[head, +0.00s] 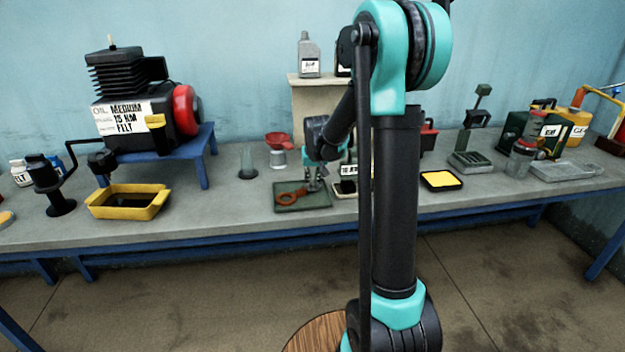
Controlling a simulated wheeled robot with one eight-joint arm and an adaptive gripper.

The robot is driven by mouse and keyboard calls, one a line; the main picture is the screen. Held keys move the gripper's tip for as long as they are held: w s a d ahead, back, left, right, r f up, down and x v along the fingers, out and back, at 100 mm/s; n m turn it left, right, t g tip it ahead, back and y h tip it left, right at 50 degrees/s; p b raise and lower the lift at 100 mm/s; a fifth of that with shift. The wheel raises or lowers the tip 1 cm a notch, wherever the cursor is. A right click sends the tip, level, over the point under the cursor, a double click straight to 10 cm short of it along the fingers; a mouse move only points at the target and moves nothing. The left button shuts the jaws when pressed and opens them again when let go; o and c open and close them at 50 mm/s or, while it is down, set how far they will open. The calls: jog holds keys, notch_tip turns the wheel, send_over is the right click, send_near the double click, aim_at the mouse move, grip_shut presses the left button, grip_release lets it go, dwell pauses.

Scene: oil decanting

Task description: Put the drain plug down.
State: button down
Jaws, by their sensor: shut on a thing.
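My gripper (314,187) is low over the right part of a dark green tray (318,206) on the bench. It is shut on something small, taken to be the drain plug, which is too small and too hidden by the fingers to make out. An orange tool with a ring end (289,200) lies in the tray, just left of my gripper. I cannot tell whether the plug touches the tray.
A yellow drain pan (128,202) with dark oil stands left, before the engine (140,105) on its blue stand (205,150). A red funnel (278,138) is behind the tray. A black tray with a yellow pad (441,180) lies right. My arm hides part of the bench.

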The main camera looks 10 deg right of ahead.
jog(key=c, duration=1.5)
grip_release()
jog(key=shift+f, duration=0.1)
jog(key=v, duration=1.2)
jog(key=s+d+f, duration=0.1)
jog(key=s+f, duration=0.4)
jog(key=s, duration=0.4)
jog(key=s+d+f, duration=0.1)
jog(key=s+f, duration=0.4)
jog(key=s, duration=0.5)
jog(key=s+d+f, duration=0.2)
jog(key=s+f, duration=0.3)
jog(key=s, duration=0.4)
jog(key=shift+s+f, duration=0.15)
jog(key=shift+f, duration=0.05)
